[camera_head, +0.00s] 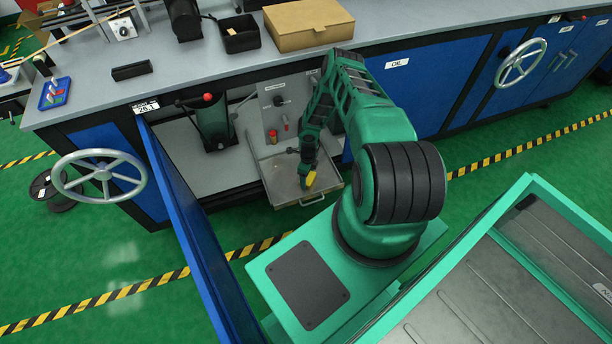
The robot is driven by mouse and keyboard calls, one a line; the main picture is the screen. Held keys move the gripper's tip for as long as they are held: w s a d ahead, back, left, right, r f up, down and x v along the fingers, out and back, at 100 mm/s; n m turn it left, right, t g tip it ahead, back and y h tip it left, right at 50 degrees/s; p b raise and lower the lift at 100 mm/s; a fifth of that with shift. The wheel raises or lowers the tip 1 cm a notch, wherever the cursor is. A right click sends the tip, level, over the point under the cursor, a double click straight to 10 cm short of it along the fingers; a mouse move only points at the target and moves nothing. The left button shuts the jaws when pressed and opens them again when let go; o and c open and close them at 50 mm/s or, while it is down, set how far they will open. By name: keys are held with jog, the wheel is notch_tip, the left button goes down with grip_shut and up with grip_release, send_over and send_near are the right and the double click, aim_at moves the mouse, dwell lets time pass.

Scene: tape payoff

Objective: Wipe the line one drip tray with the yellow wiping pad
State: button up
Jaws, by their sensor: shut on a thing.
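The yellow wiping pad (310,180) is held at the end of my gripper (308,173), which is shut on it. The pad is small in view and partly hidden by the gripper. The drip tray (279,188) is a shallow grey tray pulled out at the front of the open cabinet, with a handle at its front edge. My gripper and the pad are over the right part of the tray. I cannot tell whether the pad touches the tray's floor. My arm hides part of the tray's right side.
The blue cabinet door (190,225) stands open left of the tray. A green machine (212,122) and a grey panel (285,108) with red and yellow knobs are inside the cabinet. A handwheel (100,175) juts out at left. A cardboard box (306,22) sits on the bench.

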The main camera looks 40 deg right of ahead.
jog(key=shift+w+d, duration=0.25)
jog(key=shift+w, duration=0.7)
jog(key=shift+w+d, duration=0.25)
jog(key=shift+w, duration=0.7)
jog(key=shift+r, duration=0.1)
jog(key=shift+r, duration=3)
notch_tip(320, 180, up, 3)
